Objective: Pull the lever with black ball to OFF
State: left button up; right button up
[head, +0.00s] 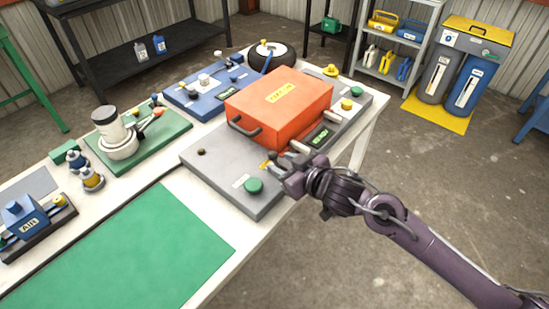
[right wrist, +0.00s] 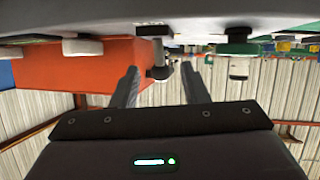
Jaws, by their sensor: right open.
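My right gripper (head: 274,164) is low over the near part of the grey panel (head: 225,184), beside the orange box. It also shows in the right wrist view (right wrist: 160,72), with its two fingers apart. In the head view the gripper covers part of this spot, and no lever position or OFF mark is readable. My left gripper is not in view.
The orange box (head: 281,104) with a dark handle sits on the panel close to the gripper. A green push button (head: 254,186) is just left of the gripper. A green mat (head: 125,255) and boards with fittings cover the white table. Open floor lies right.

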aim_at(277, 163)
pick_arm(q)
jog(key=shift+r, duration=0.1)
pick_arm(e)
jog(key=shift+x, duration=2.1)
